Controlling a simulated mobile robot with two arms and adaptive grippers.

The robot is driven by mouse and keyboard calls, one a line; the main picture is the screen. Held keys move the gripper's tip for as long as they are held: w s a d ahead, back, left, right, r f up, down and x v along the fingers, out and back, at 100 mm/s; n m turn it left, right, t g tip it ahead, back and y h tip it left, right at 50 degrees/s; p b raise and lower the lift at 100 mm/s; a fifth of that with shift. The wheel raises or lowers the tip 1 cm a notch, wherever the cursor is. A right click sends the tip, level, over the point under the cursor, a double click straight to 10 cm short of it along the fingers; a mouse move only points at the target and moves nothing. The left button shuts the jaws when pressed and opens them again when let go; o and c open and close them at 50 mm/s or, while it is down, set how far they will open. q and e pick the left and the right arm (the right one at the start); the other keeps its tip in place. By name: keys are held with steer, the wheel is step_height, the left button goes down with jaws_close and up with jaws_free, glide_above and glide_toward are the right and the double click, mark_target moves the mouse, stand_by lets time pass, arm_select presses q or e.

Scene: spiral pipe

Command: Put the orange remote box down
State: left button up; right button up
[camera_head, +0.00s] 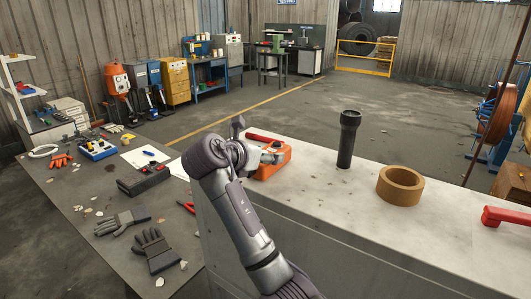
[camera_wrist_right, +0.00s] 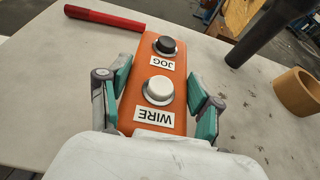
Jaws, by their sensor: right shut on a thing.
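The orange remote box (camera_head: 270,171) is at the left end of the pale worktop. In the right wrist view the orange remote box (camera_wrist_right: 149,108) shows a black button marked JOG and a white button marked WIRE. My right gripper (camera_wrist_right: 160,88) has its green-padded fingers on both sides of the box and is shut on it. In the head view my right gripper (camera_head: 271,157) is at the box, partly hidden by my arm. The box is at or very near the worktop; I cannot tell if its underside touches. My left gripper is not in view.
A red rod (camera_wrist_right: 103,17) lies just behind the box. A black flashlight (camera_head: 348,140) stands upright to the right, then a brown tape roll (camera_head: 400,187) and a red tool (camera_head: 505,217). A grey table (camera_head: 100,190) with gloves and tools is at left. Bare worktop lies between.

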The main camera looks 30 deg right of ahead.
steer(key=o, duration=1.4)
steer(key=shift+f, duration=0.1)
steer(key=shift+o, duration=0.2)
steer(key=b+v, duration=0.4)
steer(key=v, duration=0.8)
steer(key=shift+s+b, duration=0.15)
steer(key=shift+b, duration=0.25)
